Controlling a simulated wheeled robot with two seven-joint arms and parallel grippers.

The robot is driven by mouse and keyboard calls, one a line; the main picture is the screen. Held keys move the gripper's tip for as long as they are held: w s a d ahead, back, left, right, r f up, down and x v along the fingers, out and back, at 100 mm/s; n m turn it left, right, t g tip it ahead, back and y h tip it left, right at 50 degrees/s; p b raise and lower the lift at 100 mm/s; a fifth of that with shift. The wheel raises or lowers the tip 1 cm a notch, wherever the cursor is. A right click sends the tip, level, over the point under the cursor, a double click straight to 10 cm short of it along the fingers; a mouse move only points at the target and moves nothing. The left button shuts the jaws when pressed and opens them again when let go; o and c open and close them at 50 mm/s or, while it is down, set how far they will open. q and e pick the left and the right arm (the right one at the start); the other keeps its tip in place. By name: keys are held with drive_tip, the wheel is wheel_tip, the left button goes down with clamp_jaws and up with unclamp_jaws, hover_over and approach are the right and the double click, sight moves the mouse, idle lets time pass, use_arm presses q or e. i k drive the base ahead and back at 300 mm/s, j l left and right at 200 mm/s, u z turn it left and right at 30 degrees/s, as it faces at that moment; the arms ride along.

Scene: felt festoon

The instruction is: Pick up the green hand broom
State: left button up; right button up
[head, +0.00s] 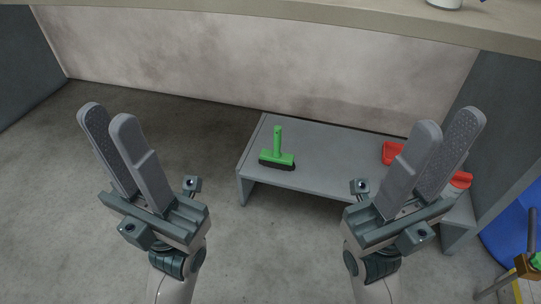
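The green hand broom (278,157) rests on a low grey bench (330,175), near its left end. Its green handle points up and away, and its dark bristles face the front edge. My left gripper (105,112) is left of the bench, in front of the camera, with a narrow gap between its fingers and nothing in it. My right gripper (446,124) is held up in front of the bench's right part. A small gap shows between its fingers, and no object is seen in it. Neither gripper touches the broom.
A red object (391,151) lies on the bench's right part, partly hidden behind my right gripper. A pale worktop (300,14) overhangs at the back. A blue object (522,240) and a tool stand at the lower right. The floor left of the bench is clear.

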sight(276, 160)
drive_tip(key=z, duration=3.3)
drive_tip(key=k+j, duration=0.2)
drive_tip(key=k, duration=0.25)
drive_tip(key=k+j, duration=0.15)
drive_tip(key=k, duration=0.3)
drive_tip(key=k+j, duration=0.2)
drive_tip(key=k, duration=0.25)
drive_tip(key=k+j, duration=0.15)
drive_tip(key=k, duration=0.3)
